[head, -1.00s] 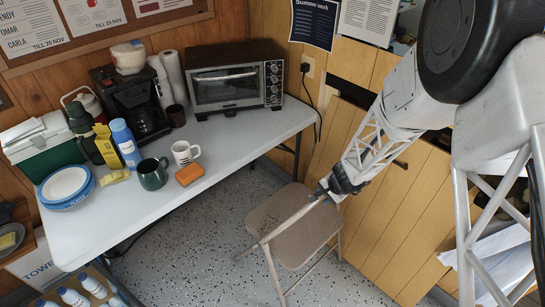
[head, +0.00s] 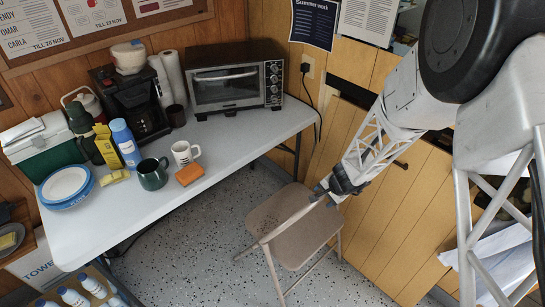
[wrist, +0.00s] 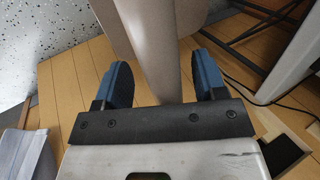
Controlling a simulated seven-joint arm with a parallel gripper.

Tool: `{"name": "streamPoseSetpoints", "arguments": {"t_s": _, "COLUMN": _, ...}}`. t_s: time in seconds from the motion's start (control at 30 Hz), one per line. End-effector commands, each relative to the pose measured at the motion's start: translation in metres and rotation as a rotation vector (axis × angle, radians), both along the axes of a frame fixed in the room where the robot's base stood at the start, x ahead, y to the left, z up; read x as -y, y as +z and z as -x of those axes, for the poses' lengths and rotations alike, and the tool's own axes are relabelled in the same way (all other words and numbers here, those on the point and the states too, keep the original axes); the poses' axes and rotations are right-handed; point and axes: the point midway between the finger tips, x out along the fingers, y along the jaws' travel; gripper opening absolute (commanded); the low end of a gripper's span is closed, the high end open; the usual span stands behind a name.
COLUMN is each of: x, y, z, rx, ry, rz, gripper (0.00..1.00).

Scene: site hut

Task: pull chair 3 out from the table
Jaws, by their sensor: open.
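A beige folding chair (head: 308,238) stands on the speckled floor beside the table (head: 95,237). No number on it can be read. It is the only chair I can make out. My gripper (head: 325,195) is at the chair's upper back part, coming from the upper right. In the wrist view, the open blue fingers of my gripper (wrist: 162,76) lie on either side of a beige part of the chair (wrist: 152,45). I cannot tell whether either finger touches it.
The table carries a toaster oven (head: 230,85), a coffee maker (head: 138,115), a green mug (head: 152,174), a white mug (head: 185,152) and an orange sponge (head: 189,174). A wooden wall (head: 400,215) stands close behind the chair. Open floor (head: 190,255) shows in front.

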Motion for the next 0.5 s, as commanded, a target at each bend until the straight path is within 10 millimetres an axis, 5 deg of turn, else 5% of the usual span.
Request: {"name": "streamPoseSetpoints", "arguments": {"t_s": 0.5, "x": 0.018, "y": 0.054, "z": 0.016, "rx": 0.004, "ry": -0.001, "rz": 0.0, "gripper": 0.65}}
